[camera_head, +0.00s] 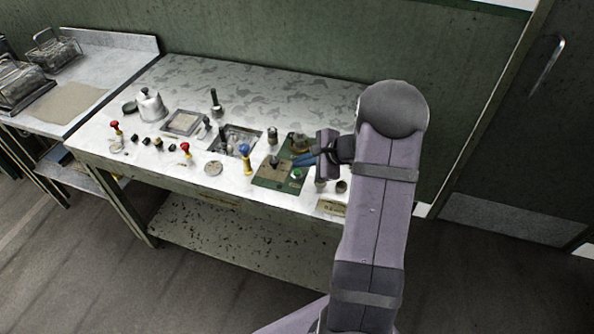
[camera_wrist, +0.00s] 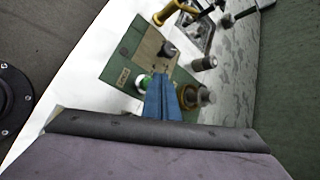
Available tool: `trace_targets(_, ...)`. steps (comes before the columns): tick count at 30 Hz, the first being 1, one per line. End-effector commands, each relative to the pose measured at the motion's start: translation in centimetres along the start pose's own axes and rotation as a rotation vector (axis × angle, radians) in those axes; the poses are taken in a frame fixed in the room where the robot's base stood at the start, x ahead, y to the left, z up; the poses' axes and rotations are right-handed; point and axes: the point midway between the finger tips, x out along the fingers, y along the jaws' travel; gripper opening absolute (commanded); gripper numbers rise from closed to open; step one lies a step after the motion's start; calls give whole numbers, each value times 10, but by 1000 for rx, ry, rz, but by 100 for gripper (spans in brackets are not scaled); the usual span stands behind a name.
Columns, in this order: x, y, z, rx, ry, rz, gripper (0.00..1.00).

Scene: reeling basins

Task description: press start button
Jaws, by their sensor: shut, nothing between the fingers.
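A green button (camera_head: 296,174) sits on a green panel (camera_head: 268,182) on the worktop. In the wrist view the green button (camera_wrist: 140,82) has a pale ring and is partly hidden by my fingers, near a small label on the panel (camera_wrist: 118,62). My gripper (camera_head: 297,162) has blue fingers, shut and empty, which reach over the panel just behind the button in the head view. In the wrist view my gripper (camera_wrist: 160,76) has its tips just right of the button. I cannot tell whether they touch anything.
A brass-coloured fitting (camera_head: 299,142) stands close behind my fingers. A dark knob (camera_wrist: 167,48) is on the panel beyond the tips. A blue-topped, yellow-stemmed lever (camera_head: 246,158) stands left of the panel, near a sunken basin (camera_head: 236,136). A kettle (camera_head: 151,106) is farther left.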

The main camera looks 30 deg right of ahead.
Motion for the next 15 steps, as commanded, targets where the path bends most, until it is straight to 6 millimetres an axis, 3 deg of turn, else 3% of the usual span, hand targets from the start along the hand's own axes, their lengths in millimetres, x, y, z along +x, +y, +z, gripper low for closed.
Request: trace_targets(15,6,4,-4,-1,0,0,0)
